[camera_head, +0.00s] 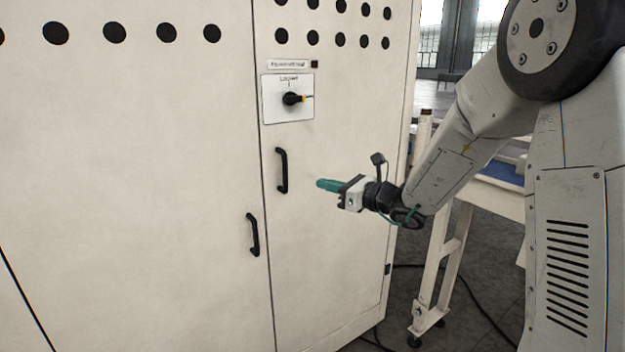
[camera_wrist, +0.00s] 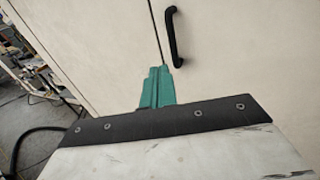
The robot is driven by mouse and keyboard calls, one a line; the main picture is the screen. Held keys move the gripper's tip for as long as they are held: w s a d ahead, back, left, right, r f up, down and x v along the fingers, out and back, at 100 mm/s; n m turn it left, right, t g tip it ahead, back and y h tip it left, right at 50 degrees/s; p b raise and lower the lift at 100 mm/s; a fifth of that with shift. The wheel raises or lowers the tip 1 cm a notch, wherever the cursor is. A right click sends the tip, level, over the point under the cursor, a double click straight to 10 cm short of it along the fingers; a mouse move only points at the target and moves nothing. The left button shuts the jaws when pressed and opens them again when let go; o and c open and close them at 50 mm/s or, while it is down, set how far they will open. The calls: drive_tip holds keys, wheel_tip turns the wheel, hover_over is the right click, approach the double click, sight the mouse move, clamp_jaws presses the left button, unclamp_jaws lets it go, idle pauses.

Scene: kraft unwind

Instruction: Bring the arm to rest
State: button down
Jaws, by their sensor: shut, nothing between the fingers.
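My gripper (camera_head: 328,185) has teal fingers, shut with nothing between them. In the head view it is in front of the cabinet's right door, a little right of the upper black handle (camera_head: 281,170), and appears apart from it. The teal fingers also show in the wrist view (camera_wrist: 157,88), pointing toward the cabinet front (camera_wrist: 110,40), below and left of a black handle (camera_wrist: 172,38). My arm reaches in from the right side of the head view, bent at the elbow.
The cream cabinet (camera_head: 130,180) fills the left and middle. Its right door carries a rotary switch (camera_head: 291,99) on a white plate. A lower handle (camera_head: 252,235) is on the left door. A cream table frame (camera_head: 445,255) stands behind my arm, with cables (camera_head: 480,305) on the floor.

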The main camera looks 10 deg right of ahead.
drive_tip(key=s+a+f+n+g, duration=0.25)
drive_tip(key=s+n+g, duration=0.45)
drive_tip(key=s, duration=0.4)
drive_tip(key=s+a+f+n+g, duration=0.25)
drive_tip(key=s+n+g, duration=0.25)
drive_tip(key=s+n, duration=0.4)
drive_tip(key=s+d+r+n+h, duration=0.2)
drive_tip(key=s+d+n+h, duration=0.3)
drive_tip(key=s, duration=0.6)
drive_tip(key=s+d+r+n+h, duration=0.1)
drive_tip(key=s+d+n+h, duration=0.4)
drive_tip(key=s, duration=0.5)
drive_tip(key=shift+s+d+r+n+h, duration=0.15)
drive_tip(key=shift+s+r+n+h, duration=0.25)
drive_tip(key=shift+n+h, duration=0.5)
